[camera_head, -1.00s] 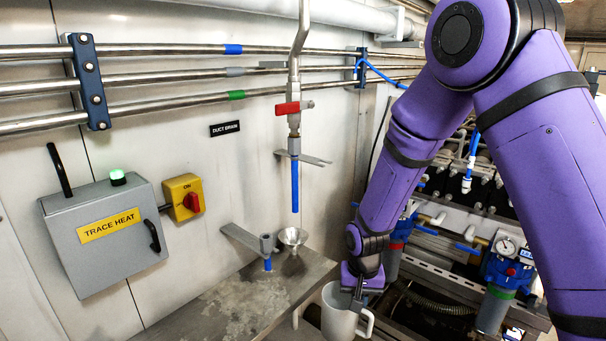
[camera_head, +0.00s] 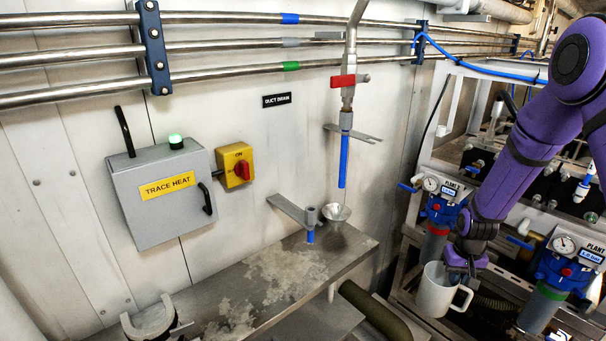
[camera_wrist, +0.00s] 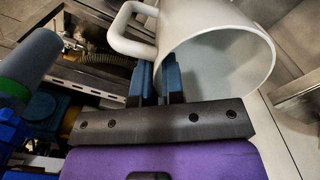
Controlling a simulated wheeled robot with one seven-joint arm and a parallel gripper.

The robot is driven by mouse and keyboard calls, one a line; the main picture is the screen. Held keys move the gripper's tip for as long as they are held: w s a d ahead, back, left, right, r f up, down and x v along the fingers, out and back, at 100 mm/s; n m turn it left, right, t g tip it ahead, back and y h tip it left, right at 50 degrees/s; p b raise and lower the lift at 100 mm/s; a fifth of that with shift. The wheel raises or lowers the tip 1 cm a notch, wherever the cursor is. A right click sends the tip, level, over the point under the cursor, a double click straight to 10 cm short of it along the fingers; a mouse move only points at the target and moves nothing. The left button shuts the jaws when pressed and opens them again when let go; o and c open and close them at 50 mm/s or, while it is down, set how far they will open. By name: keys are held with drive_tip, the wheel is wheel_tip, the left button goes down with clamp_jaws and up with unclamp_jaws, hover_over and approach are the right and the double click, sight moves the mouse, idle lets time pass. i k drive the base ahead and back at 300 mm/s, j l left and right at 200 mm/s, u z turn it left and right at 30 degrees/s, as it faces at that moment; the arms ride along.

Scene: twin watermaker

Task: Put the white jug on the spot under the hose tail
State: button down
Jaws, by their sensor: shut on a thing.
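The white jug (camera_head: 434,298) hangs upright in my gripper (camera_head: 468,268), right of the metal bench, with its handle to the right. In the wrist view the jug (camera_wrist: 198,18) shows its open mouth and handle, and the blue fingers of my gripper (camera_wrist: 158,82) are shut on its wall near the handle. The blue hose tail (camera_head: 344,162) hangs below the red-handled valve. A small metal funnel (camera_head: 336,212) is beneath it at the bench's back edge. The jug is apart from both, lower and to the right. I cannot make out a marked spot.
The metal bench (camera_head: 268,284) has clear, stained top space. A bracket with a blue-tipped stub (camera_head: 311,236) juts over it beside the funnel. A curved grey holder (camera_head: 148,318) is at its left end. Filter housings with gauges (camera_head: 552,272) crowd the right, near the jug.

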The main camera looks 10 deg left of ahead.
sight(335, 255)
drive_tip(key=i+l+u, duration=0.1)
drive_tip(key=l+u, duration=1.15)
drive_tip(key=k+l+u, duration=0.1)
drive_tip(key=l+u, duration=0.3)
drive_tip(key=i+j+u, duration=0.15)
drive_tip(key=u, duration=0.55)
drive_tip(key=i+u, duration=0.2)
drive_tip(key=u, duration=0.25)
drive_tip(key=i+u, duration=0.25)
drive_tip(key=u, duration=0.2)
drive_tip(key=i+l+u, duration=0.15)
drive_tip(key=u, duration=0.3)
drive_tip(key=i+l+u, duration=0.2)
drive_tip(key=u, duration=0.2)
